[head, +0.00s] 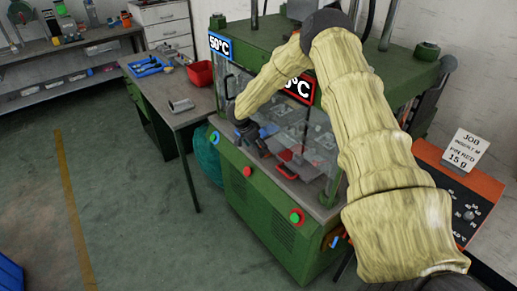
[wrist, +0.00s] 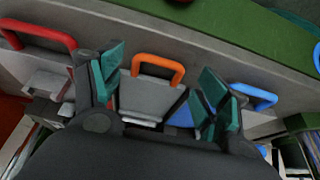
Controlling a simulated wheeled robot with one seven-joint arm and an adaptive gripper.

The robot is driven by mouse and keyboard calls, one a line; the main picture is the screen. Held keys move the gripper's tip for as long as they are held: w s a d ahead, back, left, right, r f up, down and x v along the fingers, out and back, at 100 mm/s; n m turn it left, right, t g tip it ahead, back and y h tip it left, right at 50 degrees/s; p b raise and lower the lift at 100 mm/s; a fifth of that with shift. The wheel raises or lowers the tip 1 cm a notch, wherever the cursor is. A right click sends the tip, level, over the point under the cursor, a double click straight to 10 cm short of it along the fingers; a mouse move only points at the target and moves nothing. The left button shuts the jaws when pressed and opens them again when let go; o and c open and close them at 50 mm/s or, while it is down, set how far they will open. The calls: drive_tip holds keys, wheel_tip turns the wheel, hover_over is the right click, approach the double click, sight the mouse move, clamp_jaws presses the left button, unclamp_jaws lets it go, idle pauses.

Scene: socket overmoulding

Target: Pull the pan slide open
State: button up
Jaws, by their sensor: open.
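Three slides with loop handles show in the wrist view: one with a red handle (wrist: 40,35), one with an orange handle (wrist: 158,68) and one with a blue handle (wrist: 254,95). I cannot tell from labels which is the pan slide. My gripper (wrist: 163,82) is open, with its teal-padded fingers on either side of the orange handle in the picture. No contact with the handle is visible. In the head view my gripper (head: 262,148) is low at the front of the green press (head: 250,190), and it hides the orange handle there.
A clear guard (head: 310,140) stands over the press bed. Red and green buttons (head: 295,216) line the press front. A side table (head: 180,117) with a metal cup (head: 181,104) and a red bin (head: 200,74) stands left. The floor in front is clear.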

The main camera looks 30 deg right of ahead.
drive_tip(key=shift+p+x, duration=0.35)
drive_tip(key=shift+x, duration=1.1)
drive_tip(key=shift+s+r, duration=0.1)
drive_tip(key=c, duration=1.3)
clamp_jaws()
